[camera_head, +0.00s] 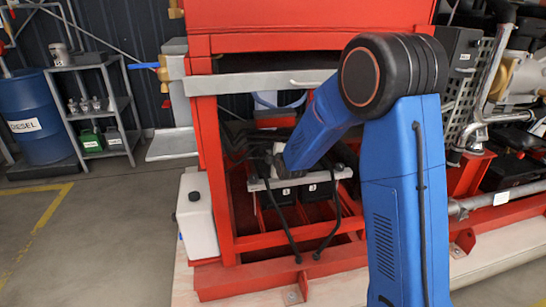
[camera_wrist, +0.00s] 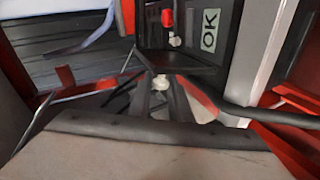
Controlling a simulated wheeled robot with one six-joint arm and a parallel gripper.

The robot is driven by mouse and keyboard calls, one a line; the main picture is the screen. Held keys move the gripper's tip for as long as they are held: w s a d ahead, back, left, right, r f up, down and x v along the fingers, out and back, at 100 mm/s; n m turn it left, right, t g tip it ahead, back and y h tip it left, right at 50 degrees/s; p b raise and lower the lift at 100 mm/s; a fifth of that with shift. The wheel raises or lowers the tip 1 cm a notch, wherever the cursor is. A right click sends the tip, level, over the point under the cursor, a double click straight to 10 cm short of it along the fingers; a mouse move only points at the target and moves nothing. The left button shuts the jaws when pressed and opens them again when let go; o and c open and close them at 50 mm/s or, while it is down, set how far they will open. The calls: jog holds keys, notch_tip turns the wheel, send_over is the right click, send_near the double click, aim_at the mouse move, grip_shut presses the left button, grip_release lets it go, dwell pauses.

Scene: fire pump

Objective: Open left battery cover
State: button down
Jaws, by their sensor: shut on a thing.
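My gripper (camera_head: 276,164) reaches into the red pump frame at the end of my blue arm, above the batteries. In the wrist view my gripper (camera_wrist: 161,82) has its dark fingers close together, shut at the lower edge of a dark panel that looks like the left battery cover (camera_wrist: 185,62). Its exact hold is hard to make out. The left battery (camera_head: 279,196) is dark and sits below a light grey bar, beside the right battery (camera_head: 318,190). My arm and gripper hide much of the area above the batteries in the head view.
Red frame posts (camera_head: 212,150) and a grey rail (camera_head: 262,83) surround the opening. Black cables (camera_head: 283,228) hang before the batteries. A white tank (camera_head: 197,222) stands left of the frame. A white OK label (camera_wrist: 209,43) and a red part (camera_wrist: 167,17) show near the gripper.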

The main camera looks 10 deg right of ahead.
jog(key=shift+a+f, duration=0.1)
jog(key=shift+a, duration=0.25)
jog(key=shift+n, duration=0.3)
jog(key=c, duration=1.7)
grip_release()
jog(key=shift+o, duration=0.2)
jog(key=v, duration=1.7)
jog(key=shift+s+a, duration=0.25)
